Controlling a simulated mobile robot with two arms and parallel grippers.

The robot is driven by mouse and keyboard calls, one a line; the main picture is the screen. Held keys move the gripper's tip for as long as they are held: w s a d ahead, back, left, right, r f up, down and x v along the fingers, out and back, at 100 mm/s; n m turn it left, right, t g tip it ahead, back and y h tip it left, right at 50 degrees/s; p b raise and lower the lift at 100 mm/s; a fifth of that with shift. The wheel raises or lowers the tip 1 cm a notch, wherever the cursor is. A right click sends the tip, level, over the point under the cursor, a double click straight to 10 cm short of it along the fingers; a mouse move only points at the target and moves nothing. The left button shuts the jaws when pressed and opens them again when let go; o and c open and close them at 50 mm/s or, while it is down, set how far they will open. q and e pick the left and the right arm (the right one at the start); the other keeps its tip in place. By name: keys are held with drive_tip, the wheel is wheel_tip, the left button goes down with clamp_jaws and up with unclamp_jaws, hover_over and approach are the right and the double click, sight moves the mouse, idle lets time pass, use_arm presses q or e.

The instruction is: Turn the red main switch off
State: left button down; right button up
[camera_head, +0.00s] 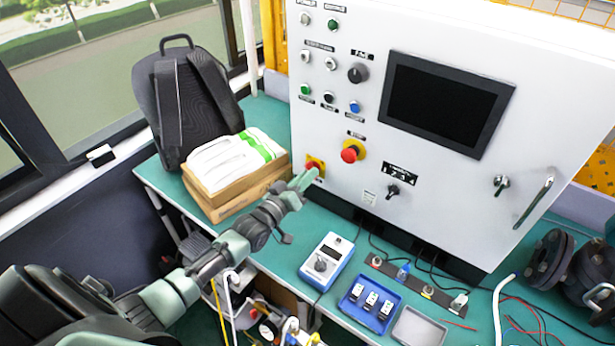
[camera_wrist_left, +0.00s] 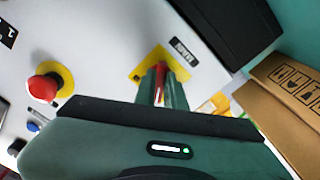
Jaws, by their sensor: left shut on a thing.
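The red main switch (camera_head: 314,163) sits on a yellow plate low on the left side of the white cabinet front. My left gripper (camera_head: 304,180) reaches it from the lower left, with its green fingers at the switch. In the left wrist view the fingers (camera_wrist_left: 163,88) are shut on the red handle of the main switch (camera_wrist_left: 159,84), against the yellow plate (camera_wrist_left: 149,66). The fingers cover most of the handle, so its exact angle cannot be told. My right gripper is not in view.
A red emergency button (camera_head: 350,151) on yellow is right of the switch; it also shows in the left wrist view (camera_wrist_left: 43,87). Cardboard boxes (camera_head: 238,201) with a white pack and a black backpack (camera_head: 188,95) stand left. A blue-white device (camera_head: 327,262) lies on the bench below.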

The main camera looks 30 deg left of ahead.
use_arm(q)
drive_tip(key=shift+n, duration=1)
drive_tip(key=c, duration=1.5)
unclamp_jaws()
drive_tip(key=s, duration=0.2)
drive_tip(key=s+b, duration=0.1)
drive_tip(key=s, duration=0.2)
drive_tip(key=s+a, duration=0.1)
drive_tip(key=s, duration=0.1)
drive_tip(key=shift+s, duration=0.4)
